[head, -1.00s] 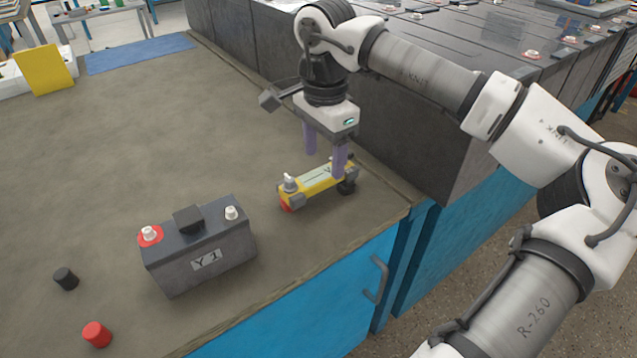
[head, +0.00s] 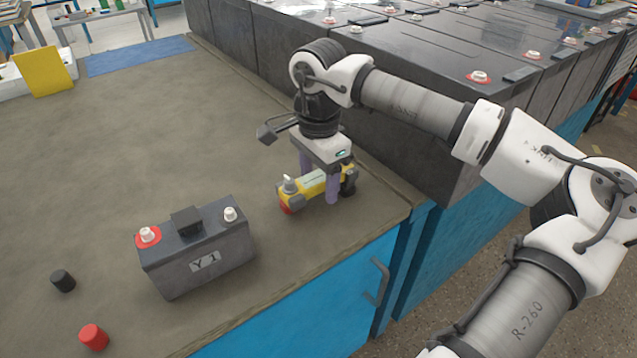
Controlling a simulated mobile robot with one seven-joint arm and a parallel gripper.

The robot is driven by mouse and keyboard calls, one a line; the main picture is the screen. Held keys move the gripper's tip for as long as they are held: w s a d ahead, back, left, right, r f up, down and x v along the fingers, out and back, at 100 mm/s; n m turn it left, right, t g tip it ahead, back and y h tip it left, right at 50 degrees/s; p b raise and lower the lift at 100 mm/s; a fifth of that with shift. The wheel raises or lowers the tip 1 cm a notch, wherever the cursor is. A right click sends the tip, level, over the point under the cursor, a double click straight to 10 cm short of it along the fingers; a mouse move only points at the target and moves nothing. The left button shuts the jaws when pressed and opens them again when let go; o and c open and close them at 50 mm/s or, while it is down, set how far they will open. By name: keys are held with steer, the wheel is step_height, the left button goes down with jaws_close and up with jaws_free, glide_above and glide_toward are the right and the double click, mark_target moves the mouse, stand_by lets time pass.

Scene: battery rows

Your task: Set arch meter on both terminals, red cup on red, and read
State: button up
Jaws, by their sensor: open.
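The yellow arch meter (head: 313,185) lies on the bench. Its red cup (head: 287,209) is at the left end and its dark cup (head: 348,186) at the right end. My gripper (head: 319,182) points down over the meter with its two purple fingers open, one on the far side and one on the near side of the body. I cannot tell whether the fingers touch it. The dark battery marked Y1 (head: 205,264) stands to the left of the meter. Its terminal with a red ring (head: 148,236) is at the left, and its plain terminal (head: 230,214) is at the right.
A black cap (head: 63,281) and a red cap (head: 94,337) lie left of the battery. Large dark battery blocks (head: 430,130) rise behind my arm. A yellow board (head: 43,72) and a blue mat (head: 139,54) are at the far left. The bench middle is clear.

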steer(key=shift+f, duration=0.2)
stand_by(0.3)
steer(key=c, duration=1.2)
steer(key=shift+c, duration=0.4)
steer(key=shift+r, duration=0.15)
